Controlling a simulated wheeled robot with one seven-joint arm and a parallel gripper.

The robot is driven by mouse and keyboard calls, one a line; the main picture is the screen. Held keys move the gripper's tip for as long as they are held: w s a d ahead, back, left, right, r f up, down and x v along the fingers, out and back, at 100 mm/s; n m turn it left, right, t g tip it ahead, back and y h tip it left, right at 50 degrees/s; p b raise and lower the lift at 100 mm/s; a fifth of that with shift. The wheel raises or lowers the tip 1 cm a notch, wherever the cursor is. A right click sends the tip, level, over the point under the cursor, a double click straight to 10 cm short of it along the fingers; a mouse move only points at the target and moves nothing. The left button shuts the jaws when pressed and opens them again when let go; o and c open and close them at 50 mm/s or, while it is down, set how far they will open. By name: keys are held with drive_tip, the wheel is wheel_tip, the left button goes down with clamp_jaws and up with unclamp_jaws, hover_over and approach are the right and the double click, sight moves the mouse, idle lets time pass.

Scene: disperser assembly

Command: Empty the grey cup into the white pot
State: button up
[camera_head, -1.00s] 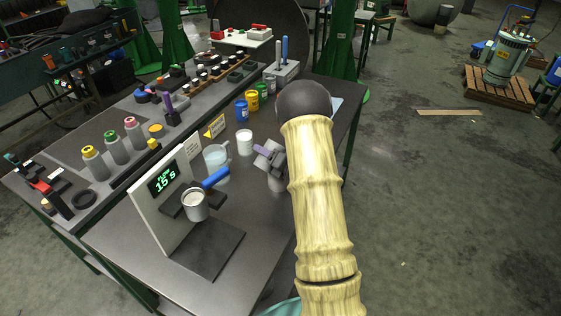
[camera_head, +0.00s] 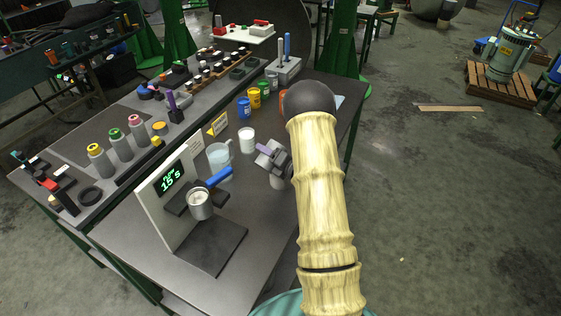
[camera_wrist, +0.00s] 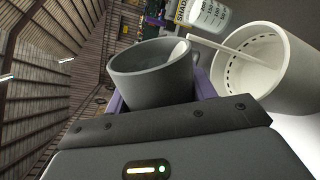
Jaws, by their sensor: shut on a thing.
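The grey cup (camera_wrist: 155,75) is between my gripper's purple fingers (camera_wrist: 160,96) in the wrist view, which is rolled well over. My gripper (camera_head: 268,152) is shut on it. The cup lies tipped, with its mouth towards the white pot (camera_wrist: 270,65). A thin white streak (camera_wrist: 228,49) runs from the cup's rim into the pot, like a pouring stream. How much is left in the cup cannot be seen.
A clear beaker (camera_head: 219,158) and a white container (camera_head: 247,140) stand left of my gripper. A metal cup (camera_head: 200,204) with a blue handle is at the display stand (camera_head: 168,205). Coloured jars (camera_head: 254,97) stand behind.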

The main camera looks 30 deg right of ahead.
drive_tip(key=shift+w+f+m+p, duration=0.1)
drive_tip(key=shift+m+p, duration=0.2)
drive_tip(key=shift+p, duration=0.2)
idle(0.6)
drive_tip(key=shift+w, duration=0.1)
drive_tip(key=shift+d+p, duration=0.25)
drive_tip(key=shift+p, duration=0.05)
drive_tip(key=shift+s, duration=0.25)
drive_tip(key=shift+w+a, duration=0.2)
drive_tip(key=shift+a, duration=0.2)
drive_tip(key=shift+s+d+m+p, duration=0.15)
drive_tip(key=shift+d+m+p, duration=0.1)
drive_tip(key=shift+m+p, duration=0.1)
drive_tip(key=shift+a, duration=0.1)
drive_tip(key=shift+r+p, duration=0.2)
drive_tip(key=shift+p, duration=0.1)
drive_tip(key=shift+w+m+p, duration=0.25)
drive_tip(key=shift+m+p, duration=0.1)
drive_tip(key=shift+p, duration=0.2)
